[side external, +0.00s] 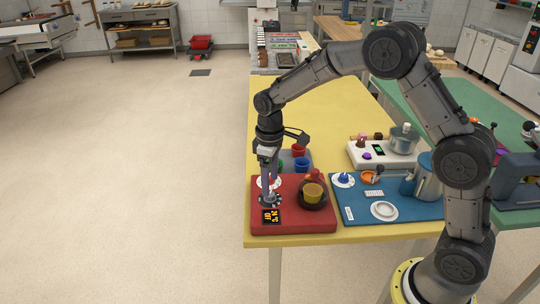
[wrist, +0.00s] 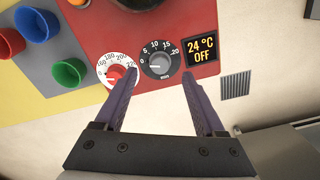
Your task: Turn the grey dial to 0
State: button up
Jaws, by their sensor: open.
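The grey dial (wrist: 160,65) is a round knob on a black face with white numbers from 0 to 20 and "min" below. A small pale mark shows at its left, near the 0; I cannot tell for sure whether it is the pointer. My gripper (wrist: 159,74) is open, one finger on each side of the grey dial, with gaps visible. I cannot tell the height of the fingertips over the panel. In the side view my gripper (side external: 269,192) points down at the red panel (side external: 310,226) and largely hides the dial.
A red dial (wrist: 117,74) on a white face sits close left of the grey one, by the left finger. A display (wrist: 201,48) reading "24 °C OFF" is at the right. A bowl (side external: 313,194) stands on the red panel. Coloured cups (wrist: 70,73) stand beside it.

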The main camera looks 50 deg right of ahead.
notch_tip(320, 180, up, 10)
dwell(0.3)
jog(key=s+r+t, duration=0.4)
jog(key=s+r, duration=0.9)
jog(key=s+f+m, duration=0.2)
jog(key=s+f, duration=0.1)
jog(key=s, duration=0.5)
jog(key=s+f+m+t, duration=0.1)
jog(key=s+f+m, duration=0.1)
jog(key=s+f, duration=0.2)
jog(key=s, duration=0.3)
jog(key=shift+s+d+f+m+t, duration=0.2)
jog(key=shift+s+d+m+t, duration=0.1)
jog(key=shift+s+d, duration=0.1)
